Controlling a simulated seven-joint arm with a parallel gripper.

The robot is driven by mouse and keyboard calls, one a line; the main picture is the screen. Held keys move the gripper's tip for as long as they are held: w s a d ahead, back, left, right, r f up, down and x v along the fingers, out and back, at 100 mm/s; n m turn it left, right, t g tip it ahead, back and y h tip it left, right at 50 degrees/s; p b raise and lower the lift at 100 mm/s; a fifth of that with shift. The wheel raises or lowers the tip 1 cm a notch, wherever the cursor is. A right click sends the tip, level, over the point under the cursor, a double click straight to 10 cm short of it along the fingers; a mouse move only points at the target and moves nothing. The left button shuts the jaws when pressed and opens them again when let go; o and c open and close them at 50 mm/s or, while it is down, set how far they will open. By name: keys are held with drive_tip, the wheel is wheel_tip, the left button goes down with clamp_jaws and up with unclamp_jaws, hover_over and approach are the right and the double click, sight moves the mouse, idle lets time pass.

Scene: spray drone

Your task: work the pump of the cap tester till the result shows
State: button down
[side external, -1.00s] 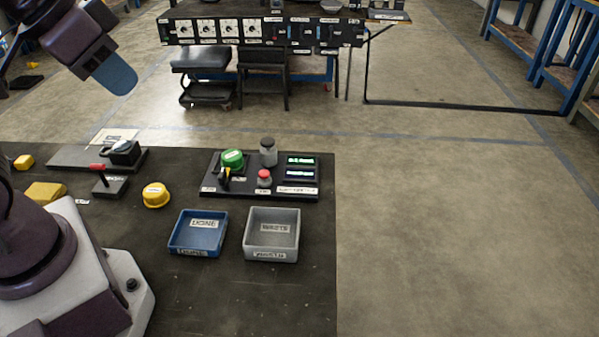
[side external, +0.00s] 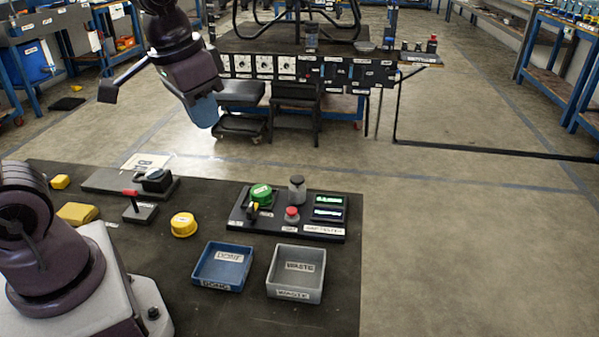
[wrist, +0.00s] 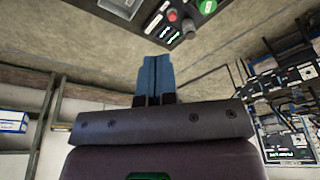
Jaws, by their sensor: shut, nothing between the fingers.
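The cap tester (side external: 238,222) is a dark panel at the table's back right. It bears a green cap (side external: 261,194), a black-and-yellow lever (side external: 253,210), a grey cylinder (side external: 297,191), a red button (side external: 291,213) and two lit displays (side external: 328,206). The display text is too small to read, and I cannot tell for sure which part is the pump. My gripper (side external: 205,118), with blue fingers, is shut and empty, raised well clear of the tester, up and left of it in the side view. In the wrist view my fingers (wrist: 155,70) are together; the tester (wrist: 180,20) shows beyond them.
A blue DONE tray (side external: 220,284) and a grey WASTE tray (side external: 294,293) stand in front of the tester. A yellow cap (side external: 183,224), a red-handled device (side external: 138,210) and yellow blocks (side external: 77,213) lie to the left. The table's right edge is near the WASTE tray.

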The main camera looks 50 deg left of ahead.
drive_tip(key=w+a+f+m+g, duration=0.2)
drive_tip(key=w+a+f, duration=0.15)
drive_tip(key=w, duration=0.55)
drive_tip(key=m, duration=0.8)
hover_over(297, 178)
wheel_tip(297, 178, down, 6)
drive_tip(key=shift+f+g, duration=0.25)
drive_tip(key=shift+g, duration=0.15)
drive_tip(key=shift+f, duration=0.15)
wheel_tip(297, 178, down, 14)
drive_tip(key=shift+r, duration=0.15)
